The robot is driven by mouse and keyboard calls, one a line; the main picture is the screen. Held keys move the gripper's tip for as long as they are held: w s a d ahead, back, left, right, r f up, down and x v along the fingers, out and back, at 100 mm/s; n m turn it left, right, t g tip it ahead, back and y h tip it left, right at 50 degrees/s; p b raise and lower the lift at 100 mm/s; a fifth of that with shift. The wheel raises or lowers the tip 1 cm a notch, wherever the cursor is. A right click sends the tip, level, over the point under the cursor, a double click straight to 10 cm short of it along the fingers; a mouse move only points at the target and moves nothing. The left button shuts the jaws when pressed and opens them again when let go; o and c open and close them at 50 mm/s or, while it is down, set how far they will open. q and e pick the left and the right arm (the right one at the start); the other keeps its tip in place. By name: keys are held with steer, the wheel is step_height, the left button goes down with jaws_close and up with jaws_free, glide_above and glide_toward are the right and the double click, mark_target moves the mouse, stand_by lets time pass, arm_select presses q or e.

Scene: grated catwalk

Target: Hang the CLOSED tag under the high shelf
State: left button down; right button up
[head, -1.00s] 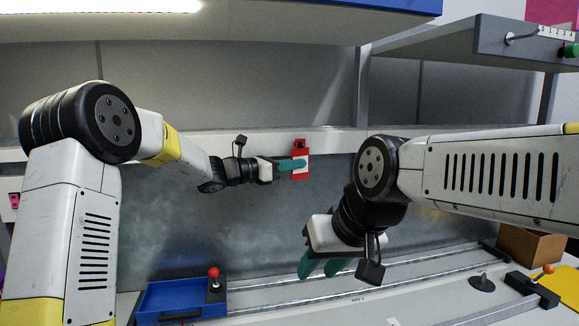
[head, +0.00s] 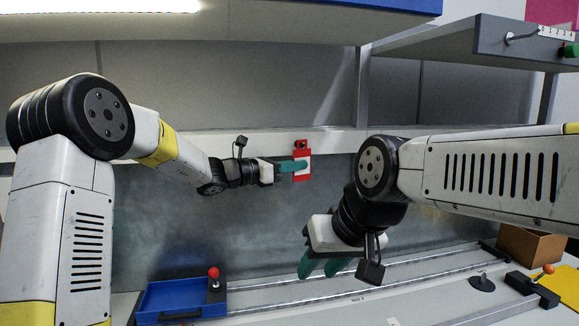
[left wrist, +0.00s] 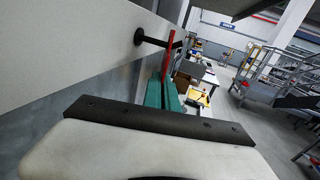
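The CLOSED tag (head: 302,176), red with a pale middle, is upright at the edge of the shelf in the head view. My left gripper (head: 300,165) reaches it from the left, and its teal fingers look shut on the tag. In the left wrist view the red tag (left wrist: 168,56) is edge-on, its lower part between the fingers (left wrist: 165,93). A black peg (left wrist: 150,40) sticks out from the pale shelf edge. The peg meets the upper tag, and a dark end shows beyond it. My right gripper (head: 325,268) hangs empty with its teal fingers apart.
The pale shelf edge (head: 240,143) runs across the back. Below are a blue tray (head: 165,297), a red-knobbed lever (head: 214,280), rails, a cardboard box (head: 530,243) and an orange-knobbed lever (head: 540,277). A grey shelf (head: 480,38) overhangs at upper right.

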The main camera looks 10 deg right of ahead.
arm_select(q)
steer(key=shift+s+r, duration=0.1)
steer(key=shift+s, duration=0.1)
steer(key=shift+s+r, duration=0.35)
steer(key=shift+s, duration=0.45)
steer(key=shift+s, duration=0.2)
steer(key=shift+s, duration=1.85)
steer(key=shift+s+d, duration=0.1)
steer(key=shift+s, duration=0.1)
